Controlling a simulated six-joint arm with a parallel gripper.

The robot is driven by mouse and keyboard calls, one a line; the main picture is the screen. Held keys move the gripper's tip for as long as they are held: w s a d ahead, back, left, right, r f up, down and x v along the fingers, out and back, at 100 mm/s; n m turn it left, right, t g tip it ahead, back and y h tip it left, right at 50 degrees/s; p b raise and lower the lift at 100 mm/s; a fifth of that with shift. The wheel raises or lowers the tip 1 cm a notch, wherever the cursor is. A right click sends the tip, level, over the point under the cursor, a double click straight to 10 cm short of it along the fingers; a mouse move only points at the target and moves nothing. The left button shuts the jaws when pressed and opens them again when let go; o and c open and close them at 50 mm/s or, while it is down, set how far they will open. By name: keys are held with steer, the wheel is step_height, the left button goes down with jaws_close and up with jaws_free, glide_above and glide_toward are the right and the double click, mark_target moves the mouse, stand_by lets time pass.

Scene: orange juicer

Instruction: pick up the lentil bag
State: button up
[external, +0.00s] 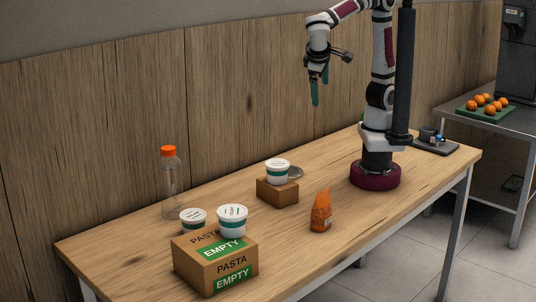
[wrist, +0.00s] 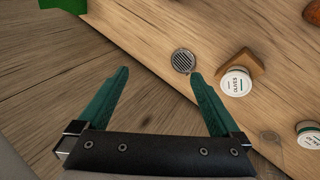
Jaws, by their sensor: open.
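The orange bag (external: 321,211), which I take as the lentil bag, stands upright near the front edge of the wooden table, in front of my arm's base. Its top narrows to a point. In the wrist view, an orange-brown patch (wrist: 312,12) at the top right corner may be part of it; too little shows to be sure. My gripper (external: 315,92) hangs high above the back of the table, fingers pointing down, well apart from the bag. In the wrist view my gripper (wrist: 160,75) is open, with nothing between its green fingers.
A white tub (external: 277,166) sits on a wooden block (external: 270,191), beside a round metal grate (wrist: 183,61). A pasta box (external: 214,265), two more tubs (external: 232,220) and a clear bottle (external: 171,190) stand at left. Bare table surrounds the bag.

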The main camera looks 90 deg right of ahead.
steer(key=a+t+h, duration=0.4)
steer(key=a+t, duration=0.3)
steer(key=a, duration=1)
steer(key=s+a+f+m+t+y, duration=0.2)
steer(key=s+a+f+t, duration=0.2)
steer(key=s+a+t, duration=0.55)
steer(key=g, duration=0.3)
glide_toward(322, 209)
steer(key=x, duration=0.4)
steer(key=s+d+x, duration=0.1)
steer(key=x, duration=0.4)
steer(key=d+x, duration=0.1)
steer(key=x, duration=0.4)
steer(key=shift+d+f, duration=0.1)
steer(key=shift+d, duration=0.05)
steer(key=c, duration=1.3)
